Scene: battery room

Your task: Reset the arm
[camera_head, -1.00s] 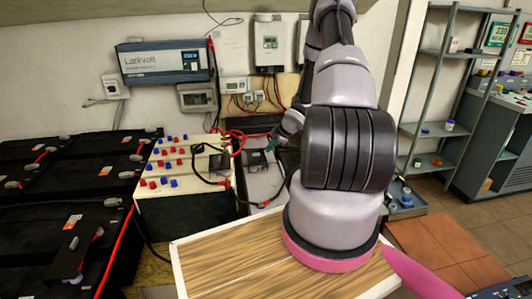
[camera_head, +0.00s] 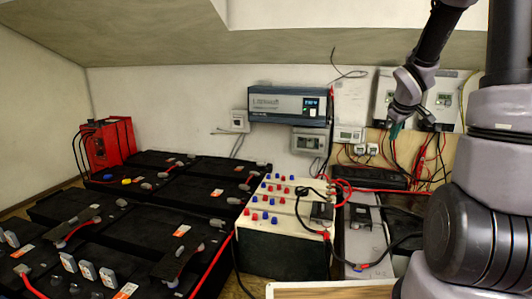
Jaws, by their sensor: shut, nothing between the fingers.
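My arm rises at the right side of the head view, bends above the top edge and comes back down. Its end, my gripper (camera_head: 395,131), points downward in front of the wall, by the lower edge of the wall-mounted charge controllers (camera_head: 441,104). The fingers are small and dark with a greenish tip. They are shut and hold nothing. The gripper appears above the bench equipment, apart from it. My thick arm links hide the right part of the scene.
A white box with red and blue terminals (camera_head: 287,190) stands on the bench with cables. Black batteries (camera_head: 165,225) fill the left, with a red unit (camera_head: 107,146) behind. A blue-grey inverter (camera_head: 288,104) hangs on the wall. A wooden board's pale edge (camera_head: 330,286) shows at the bottom.

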